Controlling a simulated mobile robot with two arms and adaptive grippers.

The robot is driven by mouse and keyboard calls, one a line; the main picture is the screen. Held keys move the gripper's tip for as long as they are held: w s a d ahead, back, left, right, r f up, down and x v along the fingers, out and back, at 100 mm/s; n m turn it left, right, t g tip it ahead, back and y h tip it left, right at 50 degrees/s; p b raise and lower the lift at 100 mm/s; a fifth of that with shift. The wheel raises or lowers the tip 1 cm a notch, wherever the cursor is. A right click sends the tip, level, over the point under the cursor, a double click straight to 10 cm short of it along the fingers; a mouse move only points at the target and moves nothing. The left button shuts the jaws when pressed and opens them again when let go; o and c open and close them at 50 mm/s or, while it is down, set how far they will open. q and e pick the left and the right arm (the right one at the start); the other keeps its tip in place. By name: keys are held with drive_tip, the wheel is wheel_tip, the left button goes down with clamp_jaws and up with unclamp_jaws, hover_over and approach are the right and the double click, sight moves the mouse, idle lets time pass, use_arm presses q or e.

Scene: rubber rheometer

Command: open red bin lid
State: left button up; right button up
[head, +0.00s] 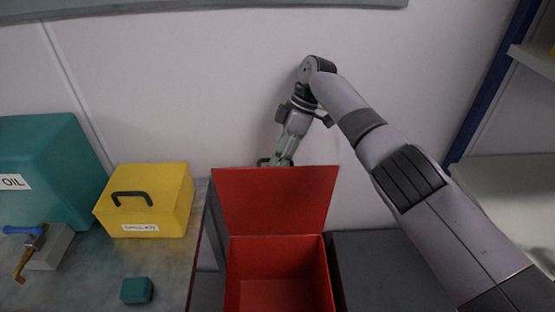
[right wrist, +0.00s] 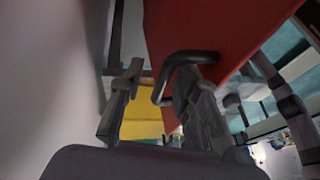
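The red bin (head: 278,258) stands on the floor at the bottom middle of the head view, and its inside shows. Its red lid (head: 276,200) is raised nearly upright at the back. My right gripper (head: 277,160) is behind the lid's top edge, partly hidden by it. In the right wrist view the lid (right wrist: 215,25) carries a black bar handle (right wrist: 185,57). My right gripper (right wrist: 155,90) has its fingers apart, with the handle close to the right-hand finger. Whether they touch, I cannot tell. My left gripper is not in view.
A table (head: 75,285) on the left holds a yellow box (head: 160,205), a teal box (head: 40,160), a small teal block (head: 137,290) and a blue-handled valve (head: 30,240). A dark surface (head: 385,270) lies right of the bin. The wall (head: 200,80) is close behind the lid. Shelves (head: 510,190) stand at right.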

drive_tip(key=v, duration=0.6)
drive_tip(key=shift+r, duration=0.35)
drive_tip(key=shift+d, duration=0.15)
